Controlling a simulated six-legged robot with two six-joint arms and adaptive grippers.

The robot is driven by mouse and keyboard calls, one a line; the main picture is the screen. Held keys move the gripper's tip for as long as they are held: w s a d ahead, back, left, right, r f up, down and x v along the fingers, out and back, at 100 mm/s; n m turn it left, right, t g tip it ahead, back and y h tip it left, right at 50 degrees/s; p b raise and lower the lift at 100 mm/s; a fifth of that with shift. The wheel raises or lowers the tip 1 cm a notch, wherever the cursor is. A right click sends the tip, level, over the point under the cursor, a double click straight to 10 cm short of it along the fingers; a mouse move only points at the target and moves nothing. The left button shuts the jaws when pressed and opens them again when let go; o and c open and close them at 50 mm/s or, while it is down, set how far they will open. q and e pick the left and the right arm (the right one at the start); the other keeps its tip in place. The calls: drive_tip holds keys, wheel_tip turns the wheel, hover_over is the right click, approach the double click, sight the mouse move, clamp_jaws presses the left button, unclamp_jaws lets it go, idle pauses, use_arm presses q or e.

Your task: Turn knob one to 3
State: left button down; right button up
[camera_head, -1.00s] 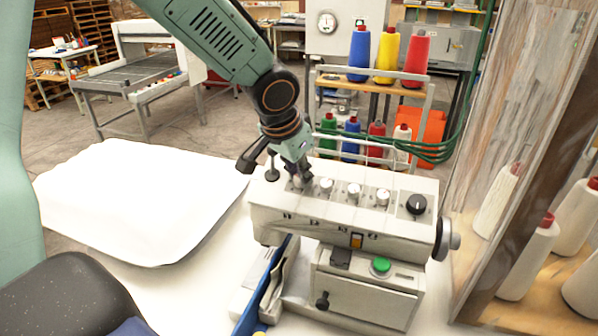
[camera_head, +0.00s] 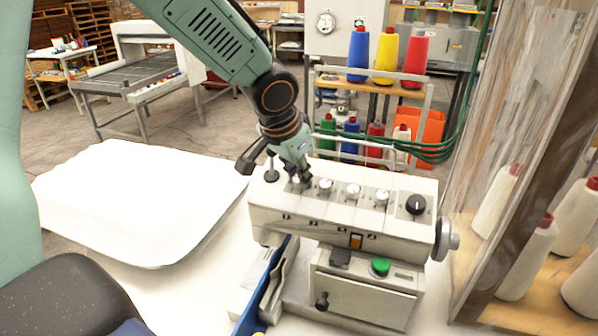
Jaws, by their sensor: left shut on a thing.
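My left gripper (camera_head: 299,181) reaches down from above onto the top left of the white sewing machine (camera_head: 340,217). It is shut on knob one, the leftmost in the row of knobs, which its fingers mostly hide; its setting cannot be read. To the right stand three more small silver-white knobs: the second knob (camera_head: 325,186), the third knob (camera_head: 353,191) and the fourth knob (camera_head: 382,197). A larger black knob (camera_head: 415,204) sits at the right end. My right gripper is not in view.
A white pillow (camera_head: 135,200) lies left of the machine. A green button (camera_head: 380,266) and a handwheel (camera_head: 447,240) are on the machine's front and right. A thread rack (camera_head: 385,85) stands behind. A clear panel with white cones (camera_head: 540,255) is at the right.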

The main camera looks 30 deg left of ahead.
use_arm(q)
drive_tip(key=shift+s+f, duration=0.25)
drive_tip(key=c, duration=1.6)
unclamp_jaws()
drive_tip(key=o, duration=0.4)
drive_tip(key=shift+s+r, duration=0.1)
drive_tip(key=shift+r, duration=0.05)
drive_tip(key=shift+o, duration=0.2)
drive_tip(key=shift+w, duration=0.2)
drive_tip(key=shift+s+r, duration=0.1)
drive_tip(key=shift+r, duration=0.5)
drive_tip(key=v, duration=0.6)
drive_tip(key=shift+s+r, duration=0.15)
drive_tip(key=shift+s, duration=0.05)
